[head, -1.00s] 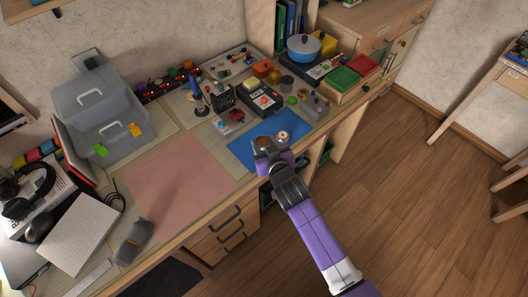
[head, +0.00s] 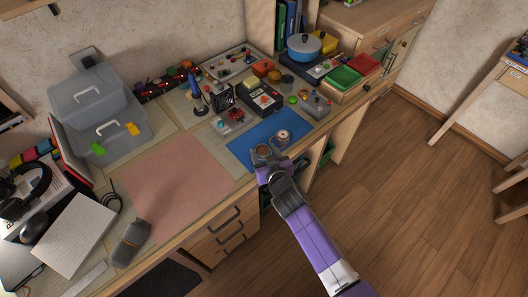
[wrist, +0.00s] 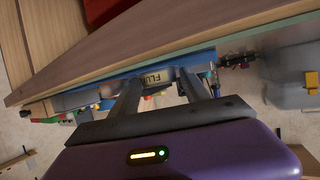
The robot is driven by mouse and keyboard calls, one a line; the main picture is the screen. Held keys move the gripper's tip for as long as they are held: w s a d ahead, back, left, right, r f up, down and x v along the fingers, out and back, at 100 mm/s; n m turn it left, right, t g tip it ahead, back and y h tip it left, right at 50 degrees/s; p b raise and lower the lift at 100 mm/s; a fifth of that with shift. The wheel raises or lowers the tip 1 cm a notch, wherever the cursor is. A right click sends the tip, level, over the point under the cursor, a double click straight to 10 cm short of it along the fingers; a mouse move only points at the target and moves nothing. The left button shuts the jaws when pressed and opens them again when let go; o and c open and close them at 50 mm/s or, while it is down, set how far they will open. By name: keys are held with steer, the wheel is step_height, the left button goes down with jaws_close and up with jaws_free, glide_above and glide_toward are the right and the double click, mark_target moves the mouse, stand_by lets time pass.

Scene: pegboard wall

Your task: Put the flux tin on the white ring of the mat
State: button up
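The flux tin (head: 263,150) shows a brown round top in the head view, at the front edge of the blue mat (head: 240,153). Its pale label (wrist: 152,77) with the letters "FLU" shows in the wrist view. My gripper (head: 265,158) has one finger on each side of the tin and appears shut on it. Whether the tin touches the mat is unclear. A second small round item (head: 283,136) with a pale rim stands on the mat, right of and behind the tin. I cannot make out the white ring.
A red-knobbed device (head: 232,118) and a dark box with a red button (head: 264,99) stand behind the mat. A pink mat (head: 175,185) to the left is bare. A grey case (head: 134,246) lies in front of it. The desk's front edge runs close by my gripper.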

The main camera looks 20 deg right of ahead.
steer(key=shift+o, duration=0.5)
steer(key=shift+r, duration=0.15)
steer(key=v, duration=1.2)
steer(key=s, duration=1.1)
steer(key=s+d+r+t+y, duration=0.1)
steer(key=s+r, duration=1.6)
steer(key=s, duration=0.4)
steer(key=shift+r+n, duration=0.4)
steer(key=shift+s, duration=0.15)
